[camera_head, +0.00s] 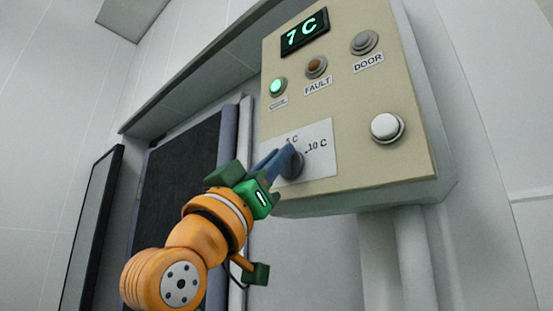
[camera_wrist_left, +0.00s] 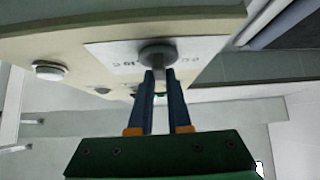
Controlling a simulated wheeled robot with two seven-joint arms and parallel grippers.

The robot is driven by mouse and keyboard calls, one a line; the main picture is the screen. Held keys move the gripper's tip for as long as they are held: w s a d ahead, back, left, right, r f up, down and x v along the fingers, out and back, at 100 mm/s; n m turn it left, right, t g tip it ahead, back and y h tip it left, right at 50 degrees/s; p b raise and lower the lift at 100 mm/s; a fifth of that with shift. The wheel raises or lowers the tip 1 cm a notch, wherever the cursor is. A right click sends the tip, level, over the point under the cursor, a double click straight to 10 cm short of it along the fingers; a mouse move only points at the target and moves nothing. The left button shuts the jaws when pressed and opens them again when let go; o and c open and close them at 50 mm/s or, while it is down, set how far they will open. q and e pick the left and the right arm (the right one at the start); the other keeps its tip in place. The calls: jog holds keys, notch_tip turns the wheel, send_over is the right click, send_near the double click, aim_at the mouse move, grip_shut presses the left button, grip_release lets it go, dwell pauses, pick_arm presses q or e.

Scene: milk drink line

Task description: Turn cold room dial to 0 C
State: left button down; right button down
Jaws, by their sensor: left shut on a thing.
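The cold room dial (camera_head: 292,164) is a dark round knob on a white scale plate (camera_head: 318,150), low on the beige control panel (camera_head: 372,90). The marks "5 C" and "10 C" show beside it; the rest of the scale is hidden by my gripper. The display (camera_head: 304,31) reads 7 C in green. My left gripper (camera_head: 286,158) reaches up from the lower left, its blue fingers shut on the dial. In the left wrist view the dial (camera_wrist_left: 157,53) sits at the tips of the two fingers (camera_wrist_left: 159,76). My right gripper is not in view.
A green lamp (camera_head: 278,87) is lit above the dial. The orange fault lamp (camera_head: 316,66), grey door lamp (camera_head: 364,42) and a white button (camera_head: 386,127) are on the same panel. A dark door (camera_head: 180,185) stands behind my arm.

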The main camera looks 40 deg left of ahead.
pick_arm(q)
jog(key=shift+s+r+n+g+y+p, duration=0.15)
jog(key=shift+n+g+y, duration=1.3)
jog(key=shift+n+y, duration=1.35)
jog(key=shift+w+f+n+g+y+p, duration=0.15)
jog(key=shift+n+g+y, duration=1.5)
jog(key=shift+n, duration=2.2)
jog(key=shift+s+r+n+g+y+p, duration=0.15)
jog(key=shift+n+g+y, duration=1.15)
jog(key=shift+n+y, duration=1.55)
jog(key=shift+n+g+h, duration=0.3)
jog(key=shift+n+h, duration=0.2)
jog(key=shift+n, duration=0.2)
jog(key=c, duration=0.9)
grip_release()
jog(key=shift+o, duration=0.2)
